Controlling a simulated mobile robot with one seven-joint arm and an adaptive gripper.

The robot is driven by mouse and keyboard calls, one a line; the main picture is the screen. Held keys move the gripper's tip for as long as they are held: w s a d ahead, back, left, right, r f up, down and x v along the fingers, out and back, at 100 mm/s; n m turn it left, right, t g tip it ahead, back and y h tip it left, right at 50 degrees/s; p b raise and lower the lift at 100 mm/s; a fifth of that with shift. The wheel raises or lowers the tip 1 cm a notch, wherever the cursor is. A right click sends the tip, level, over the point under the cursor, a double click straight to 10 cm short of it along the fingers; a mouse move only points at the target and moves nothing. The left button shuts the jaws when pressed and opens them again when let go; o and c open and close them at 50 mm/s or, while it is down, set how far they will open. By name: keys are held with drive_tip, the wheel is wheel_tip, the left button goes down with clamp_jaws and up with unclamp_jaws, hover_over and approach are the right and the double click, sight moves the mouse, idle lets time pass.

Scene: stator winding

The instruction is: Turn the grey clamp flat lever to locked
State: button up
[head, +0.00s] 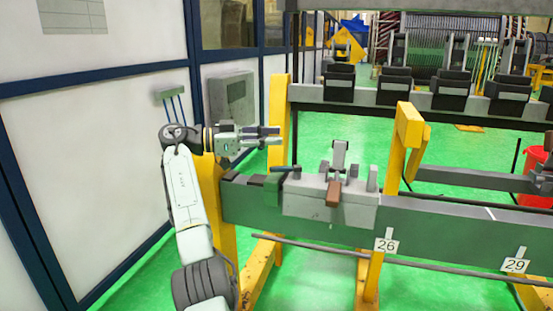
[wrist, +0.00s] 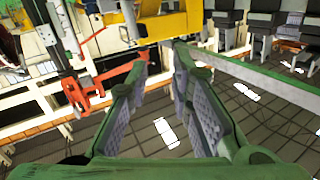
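A grey clamp (head: 340,158) stands on a light grey block (head: 303,196) on the green beam. A grey piece of it stands upright, and a brown end (head: 334,193) hangs over the front of the block. A short dark bar (head: 285,168) lies level at the block's left end. I cannot tell which part is the flat lever. My gripper (head: 279,136) points right, above the beam and left of the clamp, apart from it. In the wrist view my gripper (wrist: 160,58) is open, with nothing between its fingers. I cannot clearly make out the clamp there.
The green beam (head: 418,222) runs to the right, with number plates 26 (head: 386,245) and 29 (head: 515,265). A yellow post (head: 408,135) rises right of the clamp. Several dark blocks line a rail behind. A red-orange frame (wrist: 85,92) lies left of my fingers in the wrist view.

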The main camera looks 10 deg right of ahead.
drive_tip(key=a+f+t, duration=0.1)
drive_tip(key=f, duration=0.1)
drive_tip(key=a+f+m+t+y, duration=0.1)
drive_tip(key=a+t, duration=0.1)
drive_tip(key=s+a+f+m+t, duration=0.1)
drive_tip(key=a+f, duration=0.1)
drive_tip(key=shift+a+f+t, duration=0.2)
drive_tip(key=shift+f+t, duration=0.1)
drive_tip(key=shift+t, duration=0.1)
clamp_jaws()
drive_tip(key=s+a+f+m+t+y, duration=0.25)
drive_tip(key=s+m+t, duration=0.4)
drive_tip(key=s, duration=0.85)
drive_tip(key=p, duration=0.6)
approach(286, 169)
drive_tip(key=w+d, duration=0.2)
drive_tip(key=d, duration=0.2)
drive_tip(key=shift+w+d+f+y, duration=0.25)
drive_tip(key=shift+w+y, duration=0.1)
